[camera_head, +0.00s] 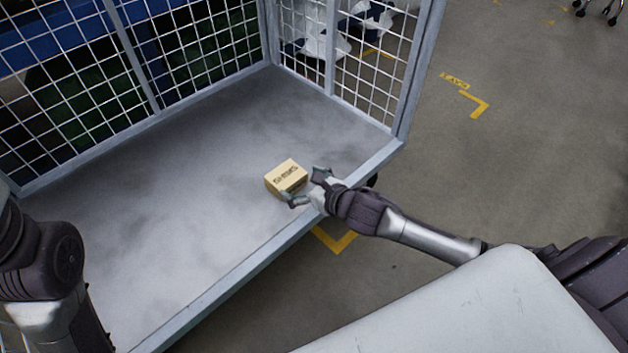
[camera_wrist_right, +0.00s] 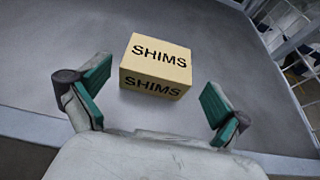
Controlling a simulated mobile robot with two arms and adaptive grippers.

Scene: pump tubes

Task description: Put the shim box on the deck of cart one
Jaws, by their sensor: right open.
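The shim box (camera_head: 286,176) is a small tan carton marked SHIMS. It sits upright on the grey deck (camera_head: 190,185) of a mesh-sided cart, near the deck's open front edge. It also shows in the right wrist view (camera_wrist_right: 156,66), just beyond the fingertips. My right gripper (camera_head: 306,187) is open at the near right side of the box, over the deck edge. In the wrist view, its green-padded fingers (camera_wrist_right: 158,104) are spread wide with nothing between them. My left arm shows at the lower left, but its gripper is out of frame. No cart number can be read.
Wire mesh walls (camera_head: 350,60) close the cart's back and right side. A raised grey rim (camera_head: 235,280) runs along the front edge. The deck left of the box is bare. Yellow tape marks (camera_head: 476,103) lie on open floor to the right.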

